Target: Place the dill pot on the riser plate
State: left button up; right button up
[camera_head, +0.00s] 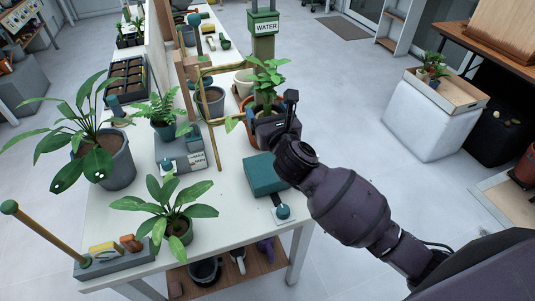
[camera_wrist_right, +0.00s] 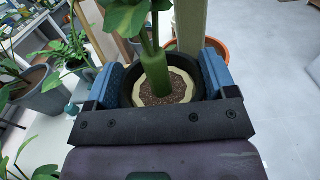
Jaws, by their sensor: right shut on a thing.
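My right gripper (camera_head: 268,122) is over the table's right edge, and its arm comes in from the right. In the right wrist view its blue finger pads (camera_wrist_right: 165,80) are shut on either side of a dark round pot (camera_wrist_right: 131,94) with pale rim material, brown soil and a thick green stem. The held plant (camera_head: 268,80) has broad green leaves and looks upright; no label shows to confirm it is the dill. In the head view the gripper hides most of its pot. I cannot tell for certain which thing is the riser plate. My left gripper is not in view.
The white table (camera_head: 232,215) bears a teal block (camera_head: 264,174), a grey labelled box (camera_head: 186,159), a fern (camera_head: 160,110), a large grey-potted plant (camera_head: 117,165) and a broad-leaved plant (camera_head: 172,210) in front. A wooden frame (camera_head: 213,130) stands near the gripper. Open floor lies right.

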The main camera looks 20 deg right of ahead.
notch_tip(320, 180, down, 7)
jog(key=shift+f+b, duration=0.2)
jog(key=shift+b, duration=0.75)
jog(key=shift+f+b, duration=1.05)
jog(key=shift+f, duration=1.65)
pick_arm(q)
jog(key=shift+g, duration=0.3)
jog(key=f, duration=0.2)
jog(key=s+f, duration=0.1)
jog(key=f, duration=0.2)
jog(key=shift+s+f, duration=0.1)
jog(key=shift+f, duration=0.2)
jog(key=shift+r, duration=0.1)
pick_arm(e)
jog(key=shift+r, duration=0.1)
jog(key=shift+f, duration=0.2)
jog(key=o, duration=0.8)
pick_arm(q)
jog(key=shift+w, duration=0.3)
pick_arm(e)
jog(key=shift+o, duration=0.3)
